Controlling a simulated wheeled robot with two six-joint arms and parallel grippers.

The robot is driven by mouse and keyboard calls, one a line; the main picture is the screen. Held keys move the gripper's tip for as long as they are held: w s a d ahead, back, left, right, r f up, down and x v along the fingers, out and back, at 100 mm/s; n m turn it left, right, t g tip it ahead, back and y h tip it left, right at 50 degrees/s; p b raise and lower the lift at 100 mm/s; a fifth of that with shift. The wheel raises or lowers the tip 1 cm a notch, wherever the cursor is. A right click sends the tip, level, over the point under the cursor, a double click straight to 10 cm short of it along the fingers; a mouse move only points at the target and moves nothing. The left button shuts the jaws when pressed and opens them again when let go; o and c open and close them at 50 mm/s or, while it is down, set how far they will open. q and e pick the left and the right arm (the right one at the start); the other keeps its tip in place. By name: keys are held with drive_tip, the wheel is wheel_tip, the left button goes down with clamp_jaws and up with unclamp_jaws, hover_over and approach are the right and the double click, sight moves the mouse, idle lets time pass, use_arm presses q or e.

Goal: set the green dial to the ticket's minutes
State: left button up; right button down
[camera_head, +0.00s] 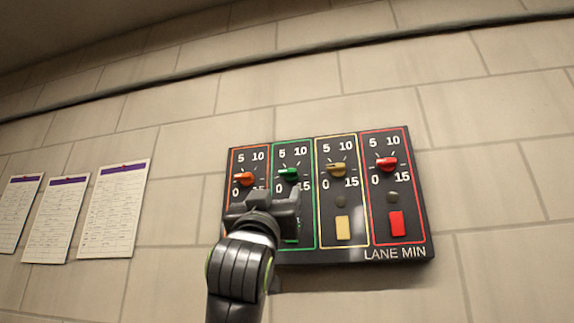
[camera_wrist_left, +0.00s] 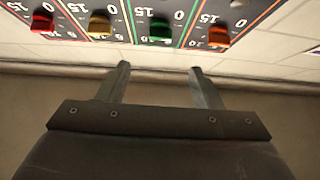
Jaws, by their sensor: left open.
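The green dial (camera_head: 289,174) is on a dark wall panel, in the second column from the left. Its scale reads 0, 5, 10, 15, and its pale pointer is toward the left, between 0 and 5. The tickets are three white sheets with purple headers, a left one (camera_head: 17,212), a middle one (camera_head: 57,220) and a right one (camera_head: 114,210); their writing is too small to read. My left gripper (camera_head: 264,203) is open and empty below the orange and green dials. In the left wrist view, the green dial (camera_wrist_left: 160,30) is beyond the two fingers, apart from them. My right gripper is not in view.
The LANE MIN panel (camera_head: 393,254) also has an orange dial (camera_head: 244,179), a yellow dial (camera_head: 336,170) and a red dial (camera_head: 387,163). A yellow button (camera_head: 343,227) and a red button (camera_head: 396,223) are below. My arm hides the lower left columns.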

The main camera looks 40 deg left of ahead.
use_arm(q)
drive_tip(key=p, duration=0.4)
approach(287, 173)
drive_tip(key=x, duration=0.3)
drive_tip(key=p+x, duration=0.3)
drive_tip(key=x, duration=0.2)
drive_tip(key=shift+w+a+r, duration=0.15)
drive_tip(key=shift+r, duration=0.1)
drive_tip(key=shift+w+a+r+p, duration=0.1)
drive_tip(key=shift+w+r+p, duration=0.1)
drive_tip(key=shift+p, duration=0.2)
drive_tip(key=shift+w, duration=0.15)
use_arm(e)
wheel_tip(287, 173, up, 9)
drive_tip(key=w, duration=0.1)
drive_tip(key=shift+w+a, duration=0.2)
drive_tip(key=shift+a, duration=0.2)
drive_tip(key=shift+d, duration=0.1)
use_arm(q)
drive_tip(key=c, duration=1)
